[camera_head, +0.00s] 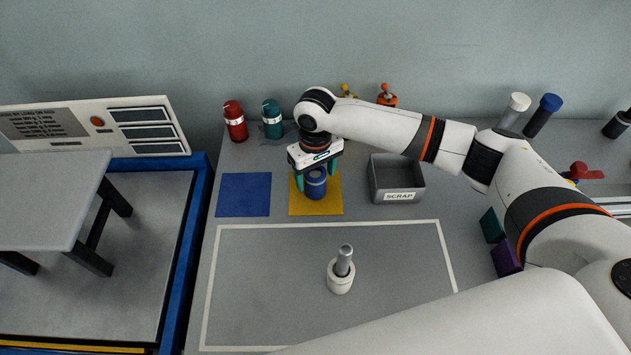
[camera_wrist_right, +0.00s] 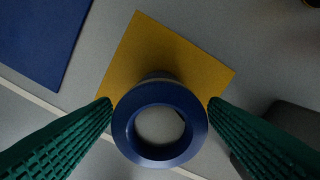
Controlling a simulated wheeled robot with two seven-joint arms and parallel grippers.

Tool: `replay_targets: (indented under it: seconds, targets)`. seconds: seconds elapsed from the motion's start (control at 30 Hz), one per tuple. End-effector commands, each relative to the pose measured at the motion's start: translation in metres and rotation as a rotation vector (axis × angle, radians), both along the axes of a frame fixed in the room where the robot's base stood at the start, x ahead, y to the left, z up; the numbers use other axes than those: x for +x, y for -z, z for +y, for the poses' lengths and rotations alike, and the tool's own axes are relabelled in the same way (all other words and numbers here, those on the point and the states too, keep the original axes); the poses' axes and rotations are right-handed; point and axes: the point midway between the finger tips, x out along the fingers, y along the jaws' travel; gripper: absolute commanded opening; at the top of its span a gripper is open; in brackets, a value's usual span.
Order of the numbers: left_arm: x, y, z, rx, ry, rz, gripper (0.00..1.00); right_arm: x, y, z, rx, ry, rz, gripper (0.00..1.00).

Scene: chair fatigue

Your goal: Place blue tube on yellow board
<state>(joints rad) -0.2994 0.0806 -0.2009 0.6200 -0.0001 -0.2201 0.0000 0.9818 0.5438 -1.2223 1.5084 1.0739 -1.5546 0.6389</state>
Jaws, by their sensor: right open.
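The blue tube (camera_head: 316,184) stands upright on the yellow board (camera_head: 331,206) in the head view. In the right wrist view the blue tube (camera_wrist_right: 160,92) shows its round open end, with the yellow board (camera_wrist_right: 190,58) beneath it. My right gripper (camera_head: 314,180) is above the board with its green fingers on either side of the tube. In the right wrist view the fingers of my right gripper (camera_wrist_right: 159,108) flank the tube and are open. My left gripper is not in view.
A blue board (camera_head: 243,195) lies left of the yellow one. A grey SCRAP bin (camera_head: 397,179) stands to the right. A white base with a grey peg (camera_head: 342,272) stands inside the outlined area in front. Red (camera_head: 235,121) and teal (camera_head: 272,118) bottles stand behind.

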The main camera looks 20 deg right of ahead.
Motion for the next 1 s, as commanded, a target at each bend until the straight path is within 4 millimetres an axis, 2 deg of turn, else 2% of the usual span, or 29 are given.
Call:
replay_targets:
  seconds: [0.2,0.4,0.6,1.0]
  targets:
    - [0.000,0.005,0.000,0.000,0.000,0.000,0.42,0.001,-0.047,0.000,0.002,-0.001,-0.003,0.69]
    - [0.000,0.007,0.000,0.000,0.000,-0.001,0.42,0.000,-0.075,0.000,0.001,0.000,-0.001,0.69]
    - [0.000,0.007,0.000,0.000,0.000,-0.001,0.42,0.000,-0.083,0.000,0.001,-0.001,0.001,0.69]
    - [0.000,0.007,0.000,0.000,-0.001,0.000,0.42,0.000,-0.083,0.000,0.001,-0.001,0.001,0.69]
